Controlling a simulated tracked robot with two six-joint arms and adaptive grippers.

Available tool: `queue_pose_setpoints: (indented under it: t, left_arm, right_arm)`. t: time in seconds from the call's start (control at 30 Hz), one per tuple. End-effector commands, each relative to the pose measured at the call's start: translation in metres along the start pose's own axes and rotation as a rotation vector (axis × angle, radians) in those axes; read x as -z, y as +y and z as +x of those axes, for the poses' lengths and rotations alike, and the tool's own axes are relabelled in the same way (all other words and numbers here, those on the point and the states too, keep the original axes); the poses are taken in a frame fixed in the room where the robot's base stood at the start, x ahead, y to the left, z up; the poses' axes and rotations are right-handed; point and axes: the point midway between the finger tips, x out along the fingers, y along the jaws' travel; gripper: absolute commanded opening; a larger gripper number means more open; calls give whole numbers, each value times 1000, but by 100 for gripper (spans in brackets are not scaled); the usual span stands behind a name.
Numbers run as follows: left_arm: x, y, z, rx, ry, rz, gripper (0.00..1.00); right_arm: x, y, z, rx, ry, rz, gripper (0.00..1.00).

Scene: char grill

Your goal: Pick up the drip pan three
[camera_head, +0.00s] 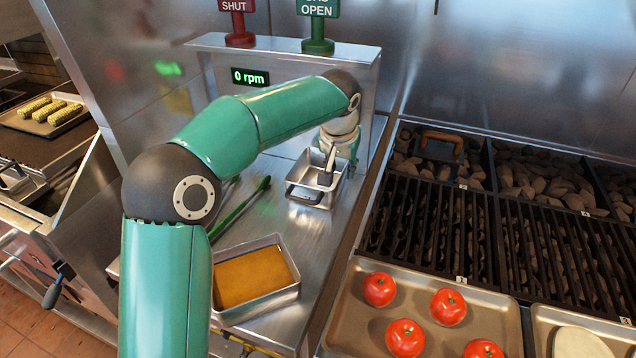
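Another pan with a brown handle (442,140) sits among the coals at the grill's back left. My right gripper is out of view.
A metal pan of orange-brown liquid (291,292) stands nearer on the counter, by green-handled tongs (239,211). A tray (345,325) of several tomatoes lies on the grill's front, beside dark grates (430,225). Red and green signs (318,8) stand behind my arm.

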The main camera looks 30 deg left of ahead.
Motion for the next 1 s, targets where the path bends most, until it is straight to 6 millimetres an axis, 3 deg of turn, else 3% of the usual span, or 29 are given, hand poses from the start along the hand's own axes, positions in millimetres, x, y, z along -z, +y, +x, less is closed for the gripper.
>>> queue_pose_setpoints:
  t: [0.1,0.37,0.63,0.93,1.0]
  left_arm:
    - [0,-1,15,1,-1,-2,32]
    - [0,-2,31,1,-2,-2,32]
    - [1,-4,67,1,-1,-2,32]
    - [1,-4,73,1,1,-2,32]
    - [1,-4,73,0,1,-2,22]
  right_arm:
    - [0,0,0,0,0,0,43]
    - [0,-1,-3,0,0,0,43]
    - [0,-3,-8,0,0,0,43]
    - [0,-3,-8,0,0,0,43]
    - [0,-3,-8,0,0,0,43]
